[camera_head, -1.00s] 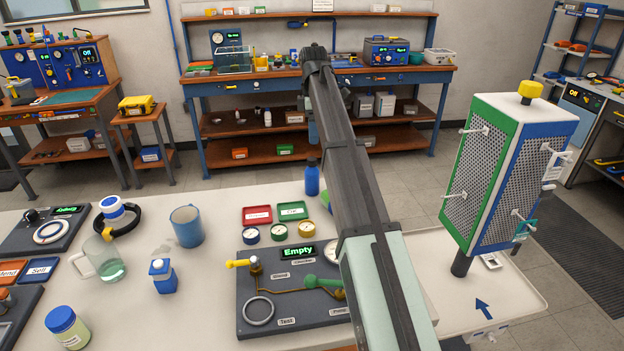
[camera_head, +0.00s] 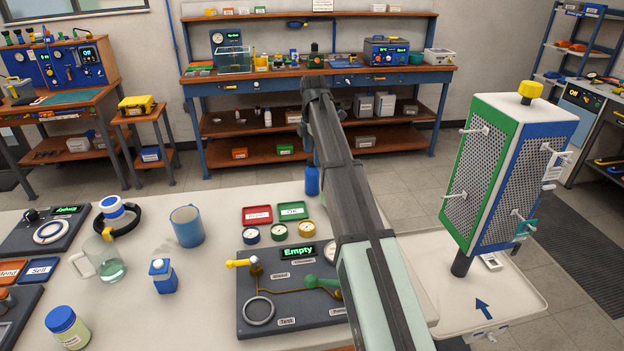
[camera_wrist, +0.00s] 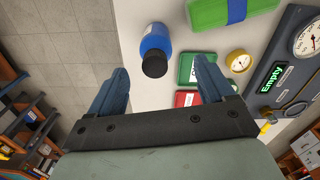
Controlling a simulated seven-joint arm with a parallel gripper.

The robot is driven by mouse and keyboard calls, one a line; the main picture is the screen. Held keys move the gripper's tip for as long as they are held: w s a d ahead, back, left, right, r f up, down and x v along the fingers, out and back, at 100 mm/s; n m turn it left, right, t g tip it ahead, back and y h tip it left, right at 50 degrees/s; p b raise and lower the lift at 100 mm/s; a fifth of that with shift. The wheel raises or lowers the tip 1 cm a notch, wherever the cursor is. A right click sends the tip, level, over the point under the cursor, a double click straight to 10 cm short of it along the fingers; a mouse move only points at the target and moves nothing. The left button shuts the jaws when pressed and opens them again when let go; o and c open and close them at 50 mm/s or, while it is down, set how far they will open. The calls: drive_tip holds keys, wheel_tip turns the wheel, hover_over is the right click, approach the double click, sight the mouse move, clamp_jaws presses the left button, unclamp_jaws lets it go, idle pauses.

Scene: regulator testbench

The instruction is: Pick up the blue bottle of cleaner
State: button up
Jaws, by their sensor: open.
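A blue bottle (camera_head: 312,182) stands upright at the far edge of the white table, and my arm partly covers it. In the wrist view the blue bottle (camera_wrist: 156,42) shows its dark cap toward the camera. My gripper (camera_wrist: 161,66) is open and empty, with one finger on each side of the bottle's line. The cap appears just ahead of the gap between the fingertips, and I cannot tell the exact distance. In the head view my gripper is mostly hidden behind my arm.
A red tray (camera_head: 257,215) and a green tray (camera_head: 293,211) lie close to the bottle, with small gauges (camera_head: 278,233) before them. A test panel reading "Empty" (camera_head: 250,320) is nearer. A blue mug (camera_head: 187,226) stands left. Open floor lies beyond the table edge.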

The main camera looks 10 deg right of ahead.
sight(312, 159)
drive_tip(key=shift+w+a+f, duration=0.1)
drive_tip(key=shift+w+f, duration=0.05)
drive_tip(key=shift+f, duration=1.4)
drive_tip(key=shift+w+f, duration=0.15)
drive_tip(key=shift+f, duration=1.4)
drive_tip(key=shift+c, duration=0.2)
drive_tip(key=c, duration=1.2)
